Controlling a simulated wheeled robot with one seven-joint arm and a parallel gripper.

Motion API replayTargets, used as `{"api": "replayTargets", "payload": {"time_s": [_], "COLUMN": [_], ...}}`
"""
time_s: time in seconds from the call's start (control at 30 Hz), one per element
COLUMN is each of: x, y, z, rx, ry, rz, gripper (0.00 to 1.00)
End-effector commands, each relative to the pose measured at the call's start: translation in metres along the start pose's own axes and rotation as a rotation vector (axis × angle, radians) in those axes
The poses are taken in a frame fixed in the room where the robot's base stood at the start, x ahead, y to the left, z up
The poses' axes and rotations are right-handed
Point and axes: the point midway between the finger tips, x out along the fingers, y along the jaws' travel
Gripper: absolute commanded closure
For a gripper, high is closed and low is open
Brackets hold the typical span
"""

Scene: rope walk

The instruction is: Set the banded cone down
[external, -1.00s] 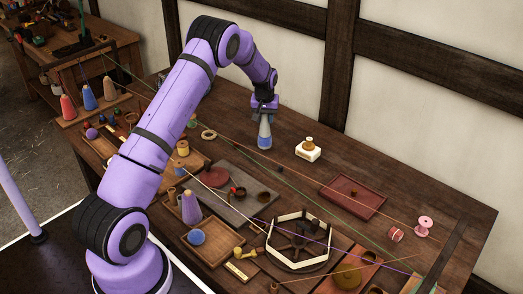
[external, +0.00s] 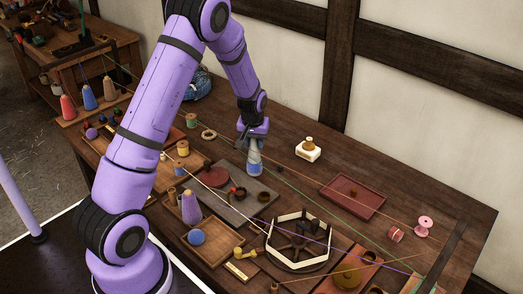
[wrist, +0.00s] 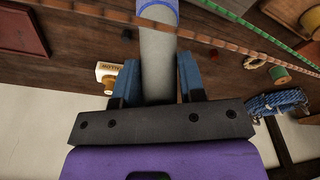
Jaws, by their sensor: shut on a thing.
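The banded cone (external: 254,166) is pale grey with blue on it. My gripper (external: 252,144) is shut on its upper part and holds it roughly upright, with the base downward. In the external view its base is by the back edge of the grey board (external: 226,185); I cannot tell whether it touches anything. In the wrist view the cone (wrist: 157,62) runs up between the blue fingers (wrist: 159,85) and out of the top of the picture, with a blue band near that edge.
Stretched cords (external: 300,180) cross the table close to the cone. A white block with a wooden knob (external: 308,153) and a red tray (external: 352,196) are to the right. A purple cone (external: 190,208) and a hexagonal frame (external: 298,241) are nearer. Bare tabletop lies behind the board.

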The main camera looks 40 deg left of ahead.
Motion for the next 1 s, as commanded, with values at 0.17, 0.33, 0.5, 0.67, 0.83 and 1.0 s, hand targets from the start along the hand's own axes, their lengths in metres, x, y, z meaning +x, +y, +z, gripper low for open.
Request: {"api": "replayTargets", "payload": {"time_s": [0.17, 0.33, 0.5, 0.67, 0.83, 1.0], "x": [-0.009, -0.015, -0.017, -0.011, -0.003, 0.006], "y": [0.044, 0.067, 0.077, 0.092, 0.115, 0.137], "z": [0.051, 0.086, 0.100, 0.083, 0.051, 0.021], "rx": [0.083, 0.133, 0.156, 0.159, 0.158, 0.157], "ry": [0.000, 0.000, 0.001, 0.002, 0.002, 0.001], "rz": [0.012, 0.020, 0.024, 0.024, 0.024, 0.024], "gripper": [0.97, 0.97, 0.97, 0.97, 0.97, 0.97]}}
